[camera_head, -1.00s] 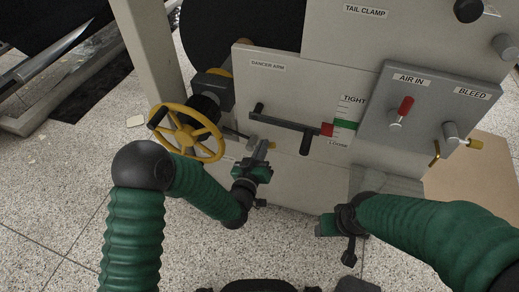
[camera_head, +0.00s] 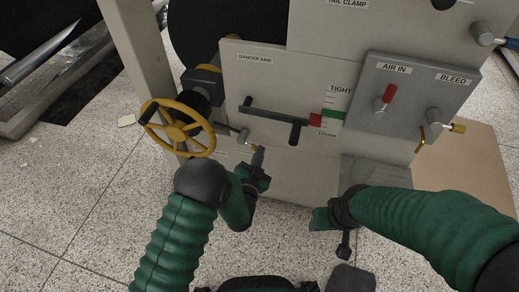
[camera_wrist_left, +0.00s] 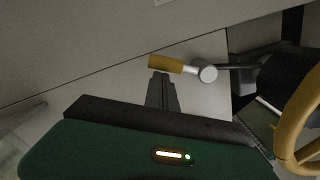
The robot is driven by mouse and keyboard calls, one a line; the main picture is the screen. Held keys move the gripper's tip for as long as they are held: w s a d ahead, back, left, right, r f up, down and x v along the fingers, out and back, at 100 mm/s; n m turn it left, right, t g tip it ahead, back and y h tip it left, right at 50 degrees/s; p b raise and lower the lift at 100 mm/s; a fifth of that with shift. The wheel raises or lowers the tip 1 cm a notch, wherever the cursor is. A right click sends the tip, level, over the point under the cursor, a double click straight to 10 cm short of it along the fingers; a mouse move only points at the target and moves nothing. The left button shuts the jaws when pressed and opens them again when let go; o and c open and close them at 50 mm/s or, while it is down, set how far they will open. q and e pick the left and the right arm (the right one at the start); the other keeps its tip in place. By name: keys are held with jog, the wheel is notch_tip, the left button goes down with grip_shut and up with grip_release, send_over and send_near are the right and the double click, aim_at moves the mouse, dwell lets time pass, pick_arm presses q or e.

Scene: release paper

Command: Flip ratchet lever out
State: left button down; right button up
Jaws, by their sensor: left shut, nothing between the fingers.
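The ratchet lever shows in the left wrist view as a short brown-yellow handle (camera_wrist_left: 165,63) on a silver round hub (camera_wrist_left: 206,72). The handle points left from the hub there. In the head view the small hub (camera_head: 243,136) sits right of the yellow handwheel, low on the machine. My left gripper (camera_head: 258,153) is shut and empty just below the lever. In the left wrist view its fingertips (camera_wrist_left: 161,78) are close under the handle's left part; I cannot tell if they touch. My right gripper (camera_head: 321,218) hangs lower right, away from the lever; its jaws are unclear.
The yellow handwheel (camera_head: 177,128) stands left of the lever and shows at the right edge of the wrist view (camera_wrist_left: 301,112). The dancer arm (camera_head: 275,118) with its dark peg is above right. A grey valve box (camera_head: 413,97) is further right. Speckled floor (camera_head: 75,190) is open at left.

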pick_arm(q)
jog(key=shift+w+a+f+m, duration=0.1)
jog(key=shift+a+f+m, duration=0.1)
jog(key=shift+f+m, duration=0.25)
jog(key=shift+a+f+m, duration=0.15)
jog(key=shift+f+m, duration=0.2)
jog(key=shift+f, duration=0.2)
jog(key=shift+a+f, duration=0.1)
